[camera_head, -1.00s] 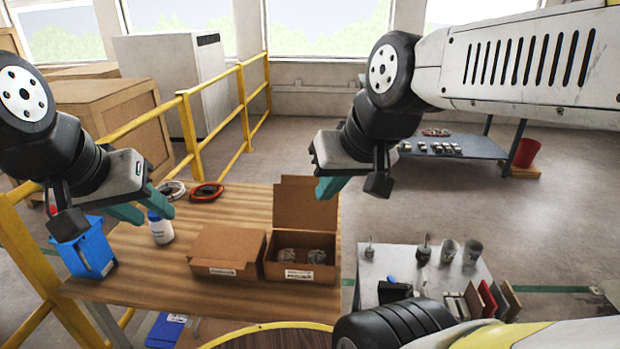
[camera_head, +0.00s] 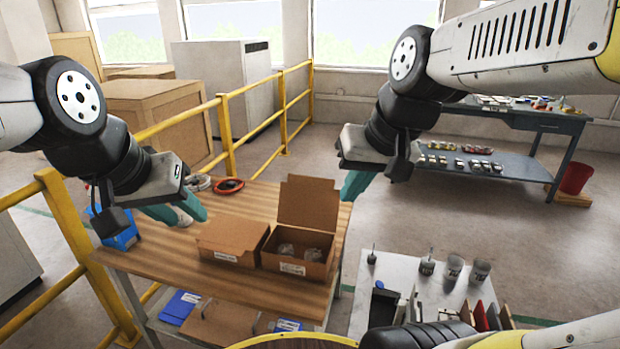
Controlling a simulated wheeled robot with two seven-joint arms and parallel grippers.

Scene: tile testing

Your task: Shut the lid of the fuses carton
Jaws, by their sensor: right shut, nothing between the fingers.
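Two brown cartons stand side by side on a wooden table (camera_head: 165,258). The right carton (camera_head: 290,265) is open, its lid (camera_head: 308,202) standing up at the back, with clear wrapped items inside. The left carton (camera_head: 232,237) has its lid down. Their white labels are too small to read, so I cannot tell by name which holds fuses. My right gripper (camera_head: 352,186) is shut and empty, in the air just right of the raised lid. My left gripper (camera_head: 178,210) is open and empty, left of the closed carton, its teal fingers apart in front of a white bottle.
A blue bin (camera_head: 122,238) stands at the table's left end, and a red-and-black coil (camera_head: 229,186) lies at the back. A yellow railing (camera_head: 225,125) runs behind. A grey side table (camera_head: 440,290) with cups stands at right, and a far bench (camera_head: 490,166) beyond.

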